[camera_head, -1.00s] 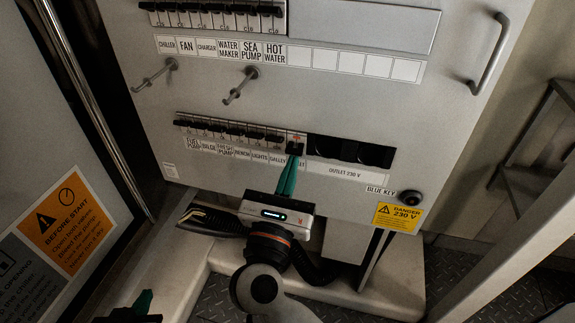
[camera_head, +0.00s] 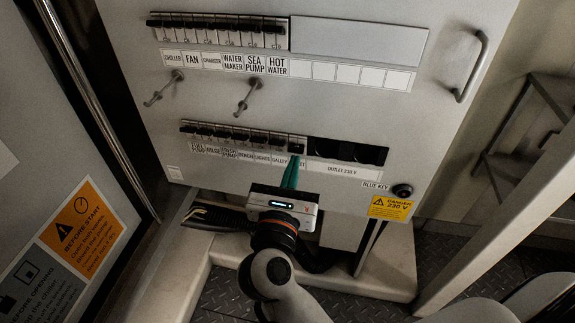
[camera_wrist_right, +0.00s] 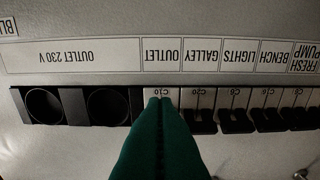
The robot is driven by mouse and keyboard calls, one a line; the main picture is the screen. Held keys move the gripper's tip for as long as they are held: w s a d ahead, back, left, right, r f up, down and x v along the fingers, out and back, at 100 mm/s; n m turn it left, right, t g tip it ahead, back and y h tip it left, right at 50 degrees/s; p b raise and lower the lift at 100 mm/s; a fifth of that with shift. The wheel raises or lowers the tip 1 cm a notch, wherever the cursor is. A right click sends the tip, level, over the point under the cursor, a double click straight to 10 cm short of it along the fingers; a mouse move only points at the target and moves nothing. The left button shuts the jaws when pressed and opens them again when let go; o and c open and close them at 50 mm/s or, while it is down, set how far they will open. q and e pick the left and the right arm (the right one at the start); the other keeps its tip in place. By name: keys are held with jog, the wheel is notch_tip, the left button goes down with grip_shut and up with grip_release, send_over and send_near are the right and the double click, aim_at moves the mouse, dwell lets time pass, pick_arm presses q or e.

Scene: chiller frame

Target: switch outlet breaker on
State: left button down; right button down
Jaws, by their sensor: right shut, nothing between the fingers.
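The outlet breaker (camera_head: 298,147) is the rightmost one in the lower breaker row. It also shows in the right wrist view as the white C10 module (camera_wrist_right: 151,94), by the upside-down OUTLET label (camera_wrist_right: 161,53). My right gripper (camera_head: 292,163) is shut and empty, with its green fingertips at this breaker from below. In the right wrist view its fingertips (camera_wrist_right: 160,100) overlap the breaker front and hide its lever, so I cannot tell its position or whether they touch. The neighbouring GALLEY breaker (camera_wrist_right: 200,118) shows its black lever. My left gripper is out of view.
Round 230 V sockets (camera_head: 346,152) sit right of the breaker. An upper breaker row (camera_head: 220,32) and two protruding handles (camera_head: 249,93) are above. A blue key knob (camera_head: 402,191) is at lower right. A dark cable (camera_head: 215,218) lies below the panel.

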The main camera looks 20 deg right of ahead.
jog(key=v, duration=0.7)
jog(key=shift+s+a+b, duration=0.2)
jog(key=shift+s+b, duration=0.05)
jog(key=shift+b, duration=0.1)
dwell(0.4)
